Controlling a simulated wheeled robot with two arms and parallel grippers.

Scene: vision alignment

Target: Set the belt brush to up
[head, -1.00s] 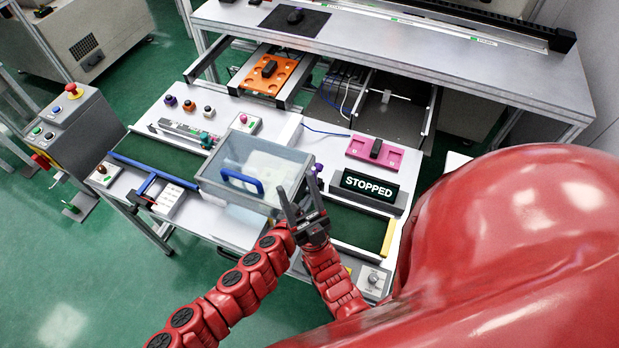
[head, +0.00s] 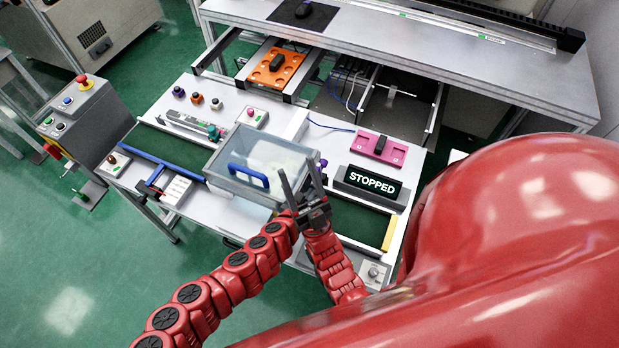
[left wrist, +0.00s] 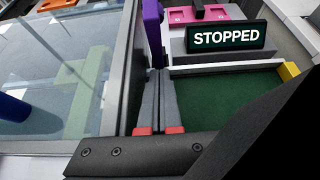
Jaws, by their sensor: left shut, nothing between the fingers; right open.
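No part is labelled as the belt brush. A purple upright piece (head: 322,167) stands between the clear bin and the STOPPED sign, beside the green belt (head: 358,219). It shows larger in the left wrist view (left wrist: 153,30), rising just beyond my left fingertips; contact is unclear. My left gripper (left wrist: 159,78) is shut and empty, its grey fingers side by side over the belt's near left end. In the head view, my two grippers overlap near the bin's right corner. My right gripper (head: 301,180) appears as the open, spread fingers above; the left is mostly hidden below.
The clear bin (head: 235,187) with a blue handle stands close on the left. The STOPPED sign (head: 373,184) is right of the grippers. A yellow bar (head: 389,234) ends the belt. A pink tray (head: 380,148) lies behind.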

